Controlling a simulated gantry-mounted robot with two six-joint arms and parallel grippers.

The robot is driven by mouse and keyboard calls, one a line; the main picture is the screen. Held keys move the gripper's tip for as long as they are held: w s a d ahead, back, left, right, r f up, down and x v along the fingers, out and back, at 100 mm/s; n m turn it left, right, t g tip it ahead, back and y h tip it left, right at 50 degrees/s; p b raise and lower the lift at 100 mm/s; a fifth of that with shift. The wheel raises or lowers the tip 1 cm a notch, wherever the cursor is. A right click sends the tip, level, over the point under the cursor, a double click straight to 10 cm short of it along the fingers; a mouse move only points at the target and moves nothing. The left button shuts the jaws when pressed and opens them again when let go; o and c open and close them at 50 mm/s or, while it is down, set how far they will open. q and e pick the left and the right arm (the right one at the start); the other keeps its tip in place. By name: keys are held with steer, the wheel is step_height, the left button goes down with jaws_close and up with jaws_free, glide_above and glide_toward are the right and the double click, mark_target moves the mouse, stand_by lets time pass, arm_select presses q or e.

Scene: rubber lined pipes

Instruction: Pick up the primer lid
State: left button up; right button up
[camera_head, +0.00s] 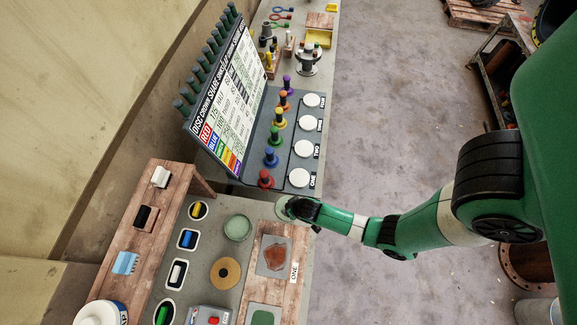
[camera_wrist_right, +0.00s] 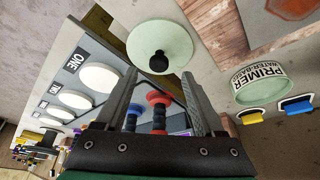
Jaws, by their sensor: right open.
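The primer lid is a pale green disc with a black knob. In the right wrist view the lid (camera_wrist_right: 172,38) lies just beyond my fingertips, its knob roughly centred between them. In the head view only a sliver of the lid (camera_head: 282,213) shows beside my right gripper (camera_head: 293,206), which hides most of it. In the wrist view my right gripper (camera_wrist_right: 160,80) is open, with nothing between its fingers. The primer tin (camera_head: 238,227) stands on the bench left of the lid; its label shows in the wrist view (camera_wrist_right: 258,78). My left gripper is not in view.
A dark rack with coloured knobbed pieces (camera_head: 271,157) and white discs (camera_head: 299,177) stands just beyond the lid. A wooden board with a reddish patch (camera_head: 275,255) lies on the near side.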

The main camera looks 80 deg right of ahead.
mark_target(288, 206)
steer(key=b+x, duration=0.1)
steer(key=x, duration=0.3)
steer(key=shift+d, duration=0.15)
jaws_close()
